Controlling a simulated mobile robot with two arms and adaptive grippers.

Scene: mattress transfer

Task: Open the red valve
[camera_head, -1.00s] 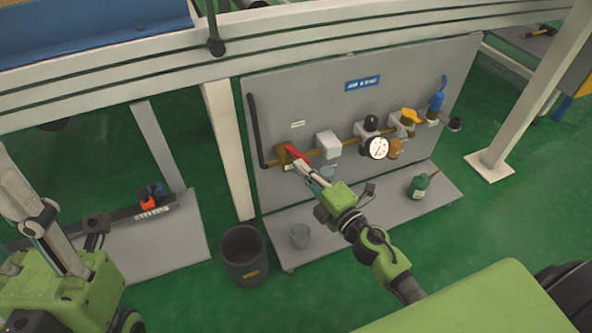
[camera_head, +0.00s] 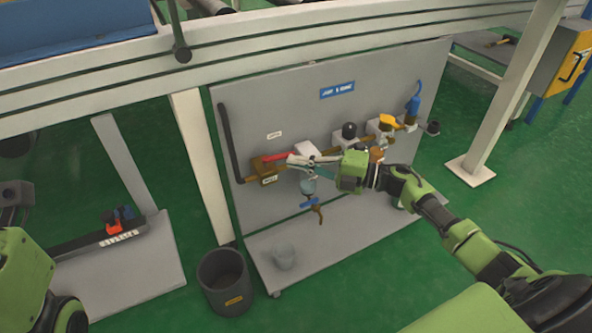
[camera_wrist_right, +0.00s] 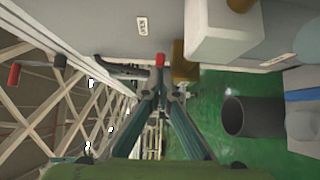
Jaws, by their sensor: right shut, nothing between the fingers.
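The red valve handle (camera_head: 278,158) sits at the left end of the brass pipe on the grey panel. It lies nearly level, roughly along the pipe, above a brown valve body (camera_head: 262,170). My right gripper (camera_head: 293,160) is shut and empty, its tips by the handle's right end; I cannot tell whether they touch. In the right wrist view the red handle's tip (camera_wrist_right: 160,60) shows just beyond the fingertips (camera_wrist_right: 170,92). Of my left arm only a green part shows at the left edge; its fingers are out of view.
A pressure panel (camera_head: 250,115) carries the pipe, white blocks, a yellow handle (camera_head: 388,121) and a blue fitting (camera_head: 413,104). A dark bin (camera_head: 225,280) stands on the floor, left of the panel's base shelf (camera_head: 335,255).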

